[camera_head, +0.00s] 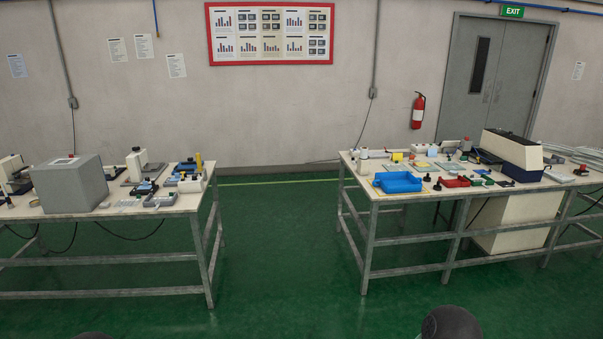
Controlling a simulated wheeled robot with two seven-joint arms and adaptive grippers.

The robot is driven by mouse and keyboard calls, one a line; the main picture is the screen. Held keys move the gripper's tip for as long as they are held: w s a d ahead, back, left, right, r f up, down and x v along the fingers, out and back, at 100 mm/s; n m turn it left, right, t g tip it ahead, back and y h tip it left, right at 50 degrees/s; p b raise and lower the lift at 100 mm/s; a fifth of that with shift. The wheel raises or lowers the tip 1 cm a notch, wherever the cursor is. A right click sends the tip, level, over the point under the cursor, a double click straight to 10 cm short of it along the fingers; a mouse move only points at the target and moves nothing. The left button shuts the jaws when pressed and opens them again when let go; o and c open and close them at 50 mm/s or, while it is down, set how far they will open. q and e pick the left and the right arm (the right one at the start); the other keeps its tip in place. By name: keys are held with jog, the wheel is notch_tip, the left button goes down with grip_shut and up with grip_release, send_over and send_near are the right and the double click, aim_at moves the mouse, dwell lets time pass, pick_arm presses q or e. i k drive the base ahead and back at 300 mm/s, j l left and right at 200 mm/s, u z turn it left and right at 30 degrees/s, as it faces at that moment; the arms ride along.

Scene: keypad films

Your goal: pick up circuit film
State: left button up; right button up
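I cannot pick out the circuit film for certain at this distance. Small flat pale pieces (130,203) lie near the front of the left table, too small to identify. A stack of flat pale sheets (587,154) lies at the far right end of the right table. Neither gripper shows. Only dark rounded parts, likely of my own arms, show at the bottom edge.
The left table (100,211) carries a grey box (70,187) and small devices. Green floor (283,240) between the tables is clear.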

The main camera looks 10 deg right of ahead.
aim_at(450, 163)
jog(key=i+z, duration=0.1)
jog(key=i, duration=1.85)
jog(key=i+u, duration=0.1)
jog(key=i, duration=3.8)
jog(key=i+z, duration=0.4)
jog(key=i+j+z, duration=0.25)
jog(key=i+z, duration=0.15)
jog(key=i+j+z, duration=0.95)
jog(key=z, duration=0.3)
jog(key=i+j+z, duration=0.15)
jog(key=z, duration=0.25)
jog(key=i+j+z, duration=0.1)
jog(key=j+z, duration=0.55)
jog(key=z, duration=0.25)
jog(key=j+z, duration=0.75)
jog(key=j, duration=0.2)
jog(key=j+z, duration=0.35)
jog(key=j, duration=0.2)
jog(key=i+l+u, duration=0.25)
jog(key=l, duration=0.4)
jog(key=i+l+u, duration=0.1)
jog(key=i+l, duration=0.15)
jog(key=i+l+u, duration=0.15)
jog(key=l, duration=0.25)
